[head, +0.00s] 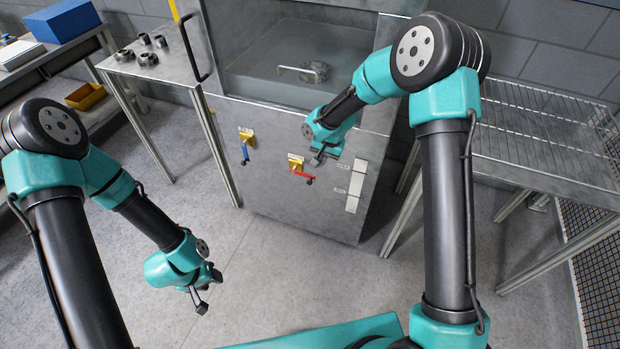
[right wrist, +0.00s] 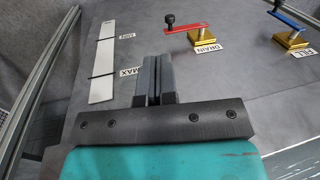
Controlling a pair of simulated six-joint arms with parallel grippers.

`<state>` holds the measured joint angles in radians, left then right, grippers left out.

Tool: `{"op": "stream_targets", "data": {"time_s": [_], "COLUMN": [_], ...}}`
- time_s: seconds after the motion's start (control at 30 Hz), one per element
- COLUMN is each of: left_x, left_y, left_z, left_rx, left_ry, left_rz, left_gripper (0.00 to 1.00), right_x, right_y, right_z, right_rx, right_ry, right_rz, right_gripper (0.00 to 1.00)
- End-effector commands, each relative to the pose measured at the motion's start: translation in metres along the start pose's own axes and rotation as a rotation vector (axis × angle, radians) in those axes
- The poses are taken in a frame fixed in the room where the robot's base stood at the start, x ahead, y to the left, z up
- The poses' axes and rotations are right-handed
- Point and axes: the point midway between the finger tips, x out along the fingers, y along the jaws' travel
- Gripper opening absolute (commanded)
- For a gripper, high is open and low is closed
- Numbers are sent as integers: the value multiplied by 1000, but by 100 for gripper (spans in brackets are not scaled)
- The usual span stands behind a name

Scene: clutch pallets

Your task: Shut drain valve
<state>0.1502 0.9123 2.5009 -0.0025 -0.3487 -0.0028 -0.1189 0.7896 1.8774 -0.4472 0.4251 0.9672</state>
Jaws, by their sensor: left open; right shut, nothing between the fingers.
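The drain valve has a red lever (head: 301,174) with a black knob on a brass base, on the grey cabinet front. In the right wrist view its lever (right wrist: 188,27) lies about crosswise, above the DRAIN label (right wrist: 208,47). My right gripper (head: 318,158) is shut and empty, close beside the drain valve on its right. In the right wrist view its fingers (right wrist: 154,75) are together and apart from the lever. My left gripper (head: 206,290) is open and empty over the floor, well away from the cabinet.
The fill valve with a blue lever (head: 245,151) is left of the drain valve. A white gauge strip (head: 355,186) is to the right. A wire rack table (head: 545,130) stands right; a bench with metal parts (head: 165,70) stands left.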

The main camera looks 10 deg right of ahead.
Motion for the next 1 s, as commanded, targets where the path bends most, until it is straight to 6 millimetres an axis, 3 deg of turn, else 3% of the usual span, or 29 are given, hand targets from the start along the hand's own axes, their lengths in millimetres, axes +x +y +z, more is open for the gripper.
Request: {"op": "stream_targets", "data": {"time_s": [0.03,0.13,0.3,0.67,1.0], "left_x": [0,0,0,0,0], "left_y": [0,0,0,0,0], "left_z": [0,0,0,0,0], "left_rx": [0,0,0,0,0], "left_ry": [0,0,0,0,0], "left_rz": [0,0,0,0,0], "left_gripper": [43,43,43,43,43], "right_x": [-16,-38,-47,-41,2], "right_y": [-14,-27,-32,-31,-28], "right_z": [-13,-28,-34,-34,-36], "right_rx": [24,69,92,91,91], "right_ry": [27,61,75,72,70], "right_rz": [16,43,57,57,58], "right_gripper": [0,0,0,0,0]}}
